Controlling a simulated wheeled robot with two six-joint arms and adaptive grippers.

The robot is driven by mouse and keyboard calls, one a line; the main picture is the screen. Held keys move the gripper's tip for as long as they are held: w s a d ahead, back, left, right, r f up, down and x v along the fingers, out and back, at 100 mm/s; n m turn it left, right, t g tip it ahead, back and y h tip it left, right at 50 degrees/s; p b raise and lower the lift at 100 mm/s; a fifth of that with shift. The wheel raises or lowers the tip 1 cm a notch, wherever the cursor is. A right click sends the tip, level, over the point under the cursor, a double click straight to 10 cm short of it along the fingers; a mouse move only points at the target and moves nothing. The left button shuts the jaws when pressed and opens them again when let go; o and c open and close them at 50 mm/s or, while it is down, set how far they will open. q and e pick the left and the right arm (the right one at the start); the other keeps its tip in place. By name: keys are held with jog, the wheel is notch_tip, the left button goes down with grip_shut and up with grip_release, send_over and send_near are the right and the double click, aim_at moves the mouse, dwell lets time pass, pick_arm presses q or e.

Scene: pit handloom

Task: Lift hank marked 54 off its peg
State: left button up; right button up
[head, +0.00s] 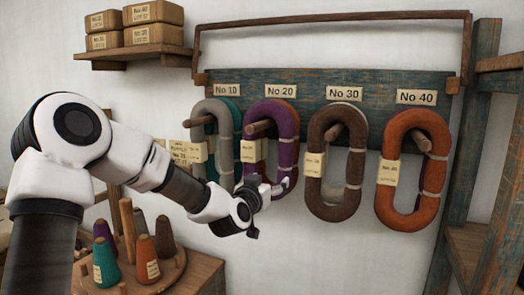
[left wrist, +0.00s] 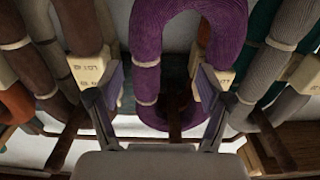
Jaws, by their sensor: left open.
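Yarn hanks hang on wooden pegs under number plates: a grey one (head: 222,115) with teal behind it at No 10, a purple one (head: 290,122) at No 20, a brown one (head: 315,160) at No 30 and an orange one (head: 385,200) at No 40. Their small paper tags are too blurred to read, so I cannot tell which is marked 54. My left gripper (head: 268,200) is open at the purple hank's lower end. In the left wrist view, the purple hank (left wrist: 185,30) lies between the spread fingers (left wrist: 160,85), not visibly gripped. My right gripper is out of view.
A stand with coloured yarn cones (head: 164,237) is at the lower left. Boxes (head: 153,12) sit on a wall shelf (head: 135,56). A wooden frame (head: 470,150) bounds the right. Neighbouring hanks hang close on both sides of the fingers.

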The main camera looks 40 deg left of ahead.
aim_at(282, 173)
pick_arm(q)
jog(key=w+p, duration=0.1)
jog(key=w+d+r+p, duration=0.1)
jog(key=w, duration=0.1)
jog(key=w+p, duration=0.1)
jog(key=w, duration=0.1)
jog(key=shift+w+d+r, duration=0.1)
jog(key=shift+d+r, duration=0.05)
jog(key=shift+d, duration=0.2)
jog(key=shift+w+a, duration=0.1)
jog(key=shift+w, duration=0.25)
jog(key=shift+a+f, duration=0.4)
jog(key=shift+a, duration=0.4)
jog(key=shift+c, duration=0.4)
jog(key=shift+w, duration=0.1)
jog(key=c, duration=0.5)
jog(key=shift+d+r, duration=0.1)
jog(key=shift+d, duration=0.3)
jog(key=c, duration=0.8)
jog(key=shift+a, duration=0.1)
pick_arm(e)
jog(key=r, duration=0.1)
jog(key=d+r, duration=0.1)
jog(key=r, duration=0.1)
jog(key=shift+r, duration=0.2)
pick_arm(q)
jog(key=shift+r, duration=0.1)
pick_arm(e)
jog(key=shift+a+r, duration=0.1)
